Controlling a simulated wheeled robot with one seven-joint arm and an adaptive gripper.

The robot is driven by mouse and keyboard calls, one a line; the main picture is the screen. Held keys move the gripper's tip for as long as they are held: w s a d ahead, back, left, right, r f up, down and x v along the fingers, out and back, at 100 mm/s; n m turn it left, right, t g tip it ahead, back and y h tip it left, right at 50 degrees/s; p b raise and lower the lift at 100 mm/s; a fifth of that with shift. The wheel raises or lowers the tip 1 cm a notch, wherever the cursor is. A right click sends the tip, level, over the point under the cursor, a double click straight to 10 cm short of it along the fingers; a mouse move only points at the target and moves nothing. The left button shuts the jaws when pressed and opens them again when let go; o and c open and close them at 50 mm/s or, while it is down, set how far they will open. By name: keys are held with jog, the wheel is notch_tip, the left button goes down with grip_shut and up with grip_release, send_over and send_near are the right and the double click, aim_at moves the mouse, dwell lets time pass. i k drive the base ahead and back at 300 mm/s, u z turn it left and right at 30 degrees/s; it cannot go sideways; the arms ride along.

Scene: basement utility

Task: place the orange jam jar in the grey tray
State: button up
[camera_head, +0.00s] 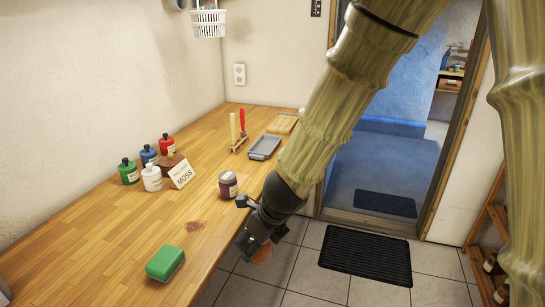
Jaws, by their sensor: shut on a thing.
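My gripper (258,243) hangs past the table's right edge, over the tiled floor. It is shut on a small orange-brown thing (262,256), apparently the orange jam jar; the fingers hide most of it. The grey tray (265,147) lies on the wooden table near its far right edge, beyond my gripper, and looks empty. A dark purple jar (228,185) with a label stands upright on the table between my gripper and the tray.
On the wooden table (110,225) are a green sponge (165,263), several bottles, a MOSS card (182,174), a rack with a red-handled tool (242,122) and a wooden board (283,123). My arm crosses above the table's right edge. A black mat (366,256) lies on the floor.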

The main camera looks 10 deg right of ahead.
aim_at(265, 148)
jog(key=z, duration=0.5)
jog(key=i, duration=1.75)
jog(key=u, duration=0.55)
